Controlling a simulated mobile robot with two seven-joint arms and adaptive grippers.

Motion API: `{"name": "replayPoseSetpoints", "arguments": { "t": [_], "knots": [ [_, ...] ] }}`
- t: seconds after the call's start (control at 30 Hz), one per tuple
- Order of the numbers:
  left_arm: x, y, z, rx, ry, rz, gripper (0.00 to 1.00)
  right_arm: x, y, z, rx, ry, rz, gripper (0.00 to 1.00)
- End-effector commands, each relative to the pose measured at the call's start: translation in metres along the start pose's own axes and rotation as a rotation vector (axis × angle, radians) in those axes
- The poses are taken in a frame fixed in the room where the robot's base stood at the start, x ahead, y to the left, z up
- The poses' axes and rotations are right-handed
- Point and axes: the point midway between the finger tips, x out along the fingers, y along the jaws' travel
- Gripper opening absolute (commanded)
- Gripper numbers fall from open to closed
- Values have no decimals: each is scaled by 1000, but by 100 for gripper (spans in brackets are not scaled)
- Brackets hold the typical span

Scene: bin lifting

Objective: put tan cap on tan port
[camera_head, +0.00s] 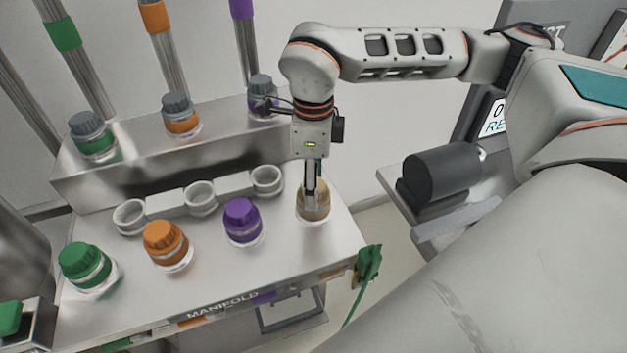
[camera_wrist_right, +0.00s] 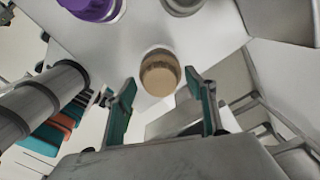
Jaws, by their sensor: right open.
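The tan cap (camera_head: 318,212) stands at the right end of the front row on the steel manifold (camera_head: 300,250), where the tan port would be. It looks upright. The port beneath it is hidden, so I cannot tell how it is seated. My right gripper (camera_head: 312,200) points down over the cap and hides part of it. In the right wrist view the tan cap (camera_wrist_right: 160,75) appears between the open fingertips of the right gripper (camera_wrist_right: 162,80), with a gap on both sides. My left gripper is not in view.
Green (camera_head: 85,265), orange (camera_head: 167,244) and purple (camera_head: 242,221) caps stand in the same row to the left. Three empty white cups (camera_head: 200,196) sit behind them. Capped fittings line the raised back ledge (camera_head: 220,130). A dark cylinder (camera_head: 440,173) lies right of the manifold.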

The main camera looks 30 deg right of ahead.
Motion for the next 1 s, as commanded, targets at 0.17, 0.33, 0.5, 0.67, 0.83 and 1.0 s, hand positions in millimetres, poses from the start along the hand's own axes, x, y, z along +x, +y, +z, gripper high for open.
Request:
{"name": "replayPoseSetpoints", "arguments": {
  "t": [0.17, 0.33, 0.5, 0.67, 0.83, 1.0],
  "knots": [
    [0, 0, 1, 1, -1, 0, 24, -13, 0, 1, 0, -2, -1, 55],
    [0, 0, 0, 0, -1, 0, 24, -45, -1, 1, 0, -5, -4, 55],
    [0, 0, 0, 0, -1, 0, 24, -80, -1, 1, 1, -4, -4, 55],
    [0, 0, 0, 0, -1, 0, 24, -105, -1, 1, 1, -3, -3, 55],
    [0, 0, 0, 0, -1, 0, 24, -118, 0, 0, 1, -1, 0, 55],
    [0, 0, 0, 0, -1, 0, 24, -120, 0, 0, -1, 0, 0, 55]
  ]
}}
